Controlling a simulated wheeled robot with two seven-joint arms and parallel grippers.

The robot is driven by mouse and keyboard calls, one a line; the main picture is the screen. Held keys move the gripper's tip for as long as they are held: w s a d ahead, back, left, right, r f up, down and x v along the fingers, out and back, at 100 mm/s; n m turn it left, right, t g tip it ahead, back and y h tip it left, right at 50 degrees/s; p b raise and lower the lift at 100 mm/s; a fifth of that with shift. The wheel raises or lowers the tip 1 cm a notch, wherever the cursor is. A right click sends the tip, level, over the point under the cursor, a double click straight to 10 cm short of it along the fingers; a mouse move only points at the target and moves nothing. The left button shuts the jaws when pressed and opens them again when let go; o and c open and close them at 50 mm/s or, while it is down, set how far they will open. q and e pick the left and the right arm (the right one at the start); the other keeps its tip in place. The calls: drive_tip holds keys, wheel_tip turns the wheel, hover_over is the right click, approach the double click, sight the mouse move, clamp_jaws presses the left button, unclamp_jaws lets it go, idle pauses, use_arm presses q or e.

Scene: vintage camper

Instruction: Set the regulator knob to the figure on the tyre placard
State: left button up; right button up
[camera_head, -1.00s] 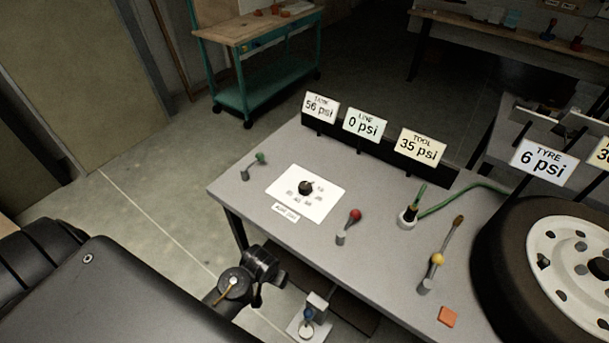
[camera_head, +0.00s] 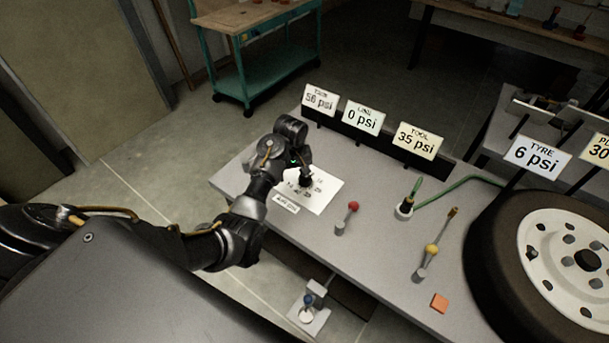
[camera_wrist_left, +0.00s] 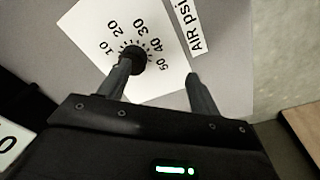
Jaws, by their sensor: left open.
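The regulator knob (camera_wrist_left: 133,58) is small, round and black, on a white dial card (camera_wrist_left: 88,32) marked 10 to 50. I cannot read its pointer. My left gripper (camera_wrist_left: 160,76) is open above the card, with the knob beside its left fingertip in the left wrist view; I cannot tell if they touch. In the head view the left gripper (camera_head: 304,178) comes down over the card (camera_head: 325,192) and largely hides the knob. The placard (camera_head: 600,152) at the right edge is cut off, showing "30". My right gripper is out of view.
Signs read tank 56 psi (camera_head: 320,100), line 0 psi (camera_head: 363,117), tool 35 psi (camera_head: 418,140) and tyre 6 psi (camera_head: 537,157). A red-knobbed lever (camera_head: 347,218) and a yellow-knobbed lever (camera_head: 428,260) stand right of the card. A wheel (camera_head: 500,240) is at the right.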

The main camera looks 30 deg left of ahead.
sight(305, 180)
use_arm(q)
drive_tip(key=w+r+n, duration=0.1)
drive_tip(key=w+r, duration=0.3)
drive_tip(key=w, duration=0.1)
drive_tip(key=shift+g+h, duration=0.3)
drive_tip(key=shift+h, duration=0.1)
drive_tip(key=f, duration=0.7)
drive_tip(key=d+f, duration=0.1)
drive_tip(key=f, duration=0.2)
drive_tip(key=shift+w+f, duration=0.2)
drive_tip(key=c, duration=1)
